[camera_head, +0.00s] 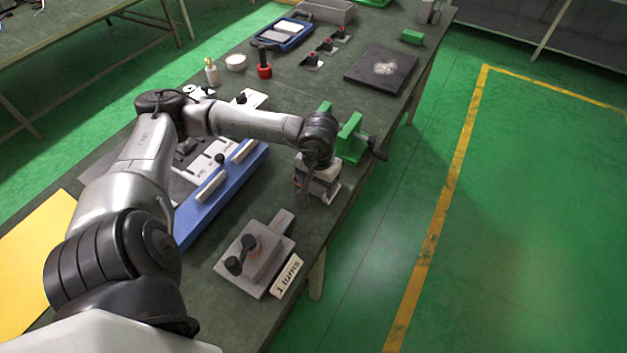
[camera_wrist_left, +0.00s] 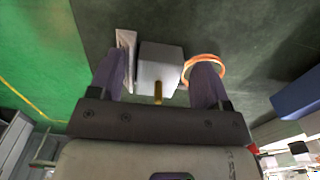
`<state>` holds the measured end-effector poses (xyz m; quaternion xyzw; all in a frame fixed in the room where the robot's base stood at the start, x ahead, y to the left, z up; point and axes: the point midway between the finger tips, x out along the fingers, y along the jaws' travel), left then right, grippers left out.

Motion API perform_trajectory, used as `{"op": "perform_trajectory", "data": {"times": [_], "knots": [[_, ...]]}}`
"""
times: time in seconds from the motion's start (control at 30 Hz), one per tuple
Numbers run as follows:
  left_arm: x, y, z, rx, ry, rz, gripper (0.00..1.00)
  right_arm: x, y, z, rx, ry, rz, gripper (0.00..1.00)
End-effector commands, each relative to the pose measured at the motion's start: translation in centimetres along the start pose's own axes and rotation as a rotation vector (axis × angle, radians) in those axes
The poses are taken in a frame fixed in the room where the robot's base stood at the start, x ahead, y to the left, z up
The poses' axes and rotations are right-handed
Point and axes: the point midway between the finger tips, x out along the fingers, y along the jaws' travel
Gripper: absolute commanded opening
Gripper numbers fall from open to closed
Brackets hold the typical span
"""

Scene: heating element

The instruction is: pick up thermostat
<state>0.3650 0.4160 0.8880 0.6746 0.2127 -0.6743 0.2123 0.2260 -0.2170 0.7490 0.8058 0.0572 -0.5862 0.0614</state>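In the left wrist view a pale grey block with a short brass stem, which looks like the thermostat (camera_wrist_left: 160,66), sits on the dark bench top. An orange-copper ring (camera_wrist_left: 214,58) lies beside it, partly behind the right-hand finger. My left gripper (camera_wrist_left: 158,88) is open, with one finger on each side of the block and gaps showing between them. In the head view my left gripper (camera_head: 318,183) points down near the bench's right edge and hides most of what is under it. My right gripper is not in view.
A pale card (camera_wrist_left: 126,55) stands close to the block's left side. A green vise (camera_head: 350,138) is just behind my left gripper. A blue-edged fixture (camera_head: 222,198) lies to its left. A grey device with black knobs (camera_head: 262,250) and a sign (camera_head: 287,278) are nearer.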

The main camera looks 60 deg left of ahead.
Motion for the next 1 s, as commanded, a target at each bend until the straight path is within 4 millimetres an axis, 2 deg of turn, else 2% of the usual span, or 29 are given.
{"op": "perform_trajectory", "data": {"times": [0.07,0.57,0.83,1.0], "knots": [[0.0,0.0,0.0,0.000,0.000,0.000,0.63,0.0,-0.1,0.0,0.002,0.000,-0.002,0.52],[-0.1,0.0,0.0,0.000,0.000,0.000,0.15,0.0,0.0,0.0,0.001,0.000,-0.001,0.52],[-0.3,0.0,0.0,0.000,0.001,0.000,0.14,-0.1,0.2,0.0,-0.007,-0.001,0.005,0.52],[-1.6,0.0,-0.1,0.000,0.003,0.001,0.14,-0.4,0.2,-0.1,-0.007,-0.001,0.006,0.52]]}}
